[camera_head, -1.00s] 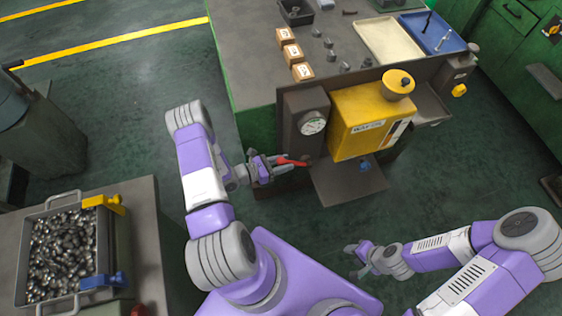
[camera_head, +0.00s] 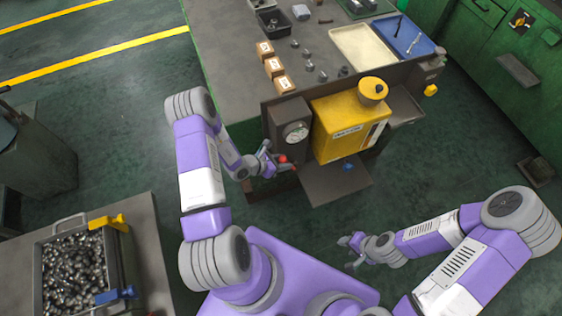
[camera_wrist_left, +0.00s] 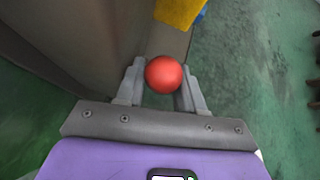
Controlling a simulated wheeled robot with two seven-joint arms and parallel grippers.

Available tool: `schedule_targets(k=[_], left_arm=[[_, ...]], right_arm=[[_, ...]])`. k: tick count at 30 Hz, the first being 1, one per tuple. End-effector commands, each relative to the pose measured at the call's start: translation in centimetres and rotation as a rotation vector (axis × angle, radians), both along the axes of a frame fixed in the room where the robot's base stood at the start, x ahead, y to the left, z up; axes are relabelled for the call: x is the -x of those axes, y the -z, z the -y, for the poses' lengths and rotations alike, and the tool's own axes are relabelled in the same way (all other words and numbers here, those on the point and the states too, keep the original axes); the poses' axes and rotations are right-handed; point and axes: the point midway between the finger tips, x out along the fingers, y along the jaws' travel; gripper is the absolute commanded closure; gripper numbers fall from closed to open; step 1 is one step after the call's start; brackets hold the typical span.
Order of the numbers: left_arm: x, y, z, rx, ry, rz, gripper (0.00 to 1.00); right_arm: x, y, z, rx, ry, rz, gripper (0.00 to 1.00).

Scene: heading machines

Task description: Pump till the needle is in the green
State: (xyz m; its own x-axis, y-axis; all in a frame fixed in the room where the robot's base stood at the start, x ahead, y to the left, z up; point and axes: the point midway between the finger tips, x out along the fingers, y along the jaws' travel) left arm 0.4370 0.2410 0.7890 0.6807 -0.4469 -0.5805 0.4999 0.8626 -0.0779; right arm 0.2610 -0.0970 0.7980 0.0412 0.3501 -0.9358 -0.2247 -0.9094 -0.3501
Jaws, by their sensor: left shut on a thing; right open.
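The dial gauge (camera_head: 296,132) sits on a dark panel at the front of the machine bench; its needle is too small to read. Beside it is a yellow tank (camera_head: 340,128) with a round cap. My left gripper (camera_head: 280,160) is just below the gauge, shut on a red ball knob (camera_head: 283,158). In the left wrist view the red knob (camera_wrist_left: 164,74) sits between the two fingers. The rest of the lever is mostly hidden. My right gripper (camera_head: 350,241) is open and empty over the floor, away from the bench.
A flat grey shelf (camera_head: 335,185) juts out below the yellow tank. The bench top holds small boxes (camera_head: 274,67), loose metal parts, a cream tray (camera_head: 365,52) and a blue tray (camera_head: 405,36). A bin of metal parts (camera_head: 75,272) stands at lower left. Floor between is clear.

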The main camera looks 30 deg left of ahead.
Motion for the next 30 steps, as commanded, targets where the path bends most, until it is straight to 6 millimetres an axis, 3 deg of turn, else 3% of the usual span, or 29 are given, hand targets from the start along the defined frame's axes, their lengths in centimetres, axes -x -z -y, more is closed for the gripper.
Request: schedule_targets(k=[8,9,24,30], left_arm=[[-0.3,-0.3,0.1,0.003,0.001,0.01,1.0],[-0.3,-0.3,0.1,0.003,0.001,0.011,0.56],[0.0,0.0,-0.1,0.003,-0.001,0.007,0.56],[0.7,1.0,-0.8,0.056,-0.006,0.069,0.56]], right_arm=[[0.0,0.0,0.0,0.0,0.0,0.0,0.56],[0.0,0.0,0.0,0.0,0.0,0.0,0.56],[0.0,0.1,0.0,0.0,0.0,0.0,0.56],[0.0,1.5,0.0,0.0,0.0,0.0,0.56]])
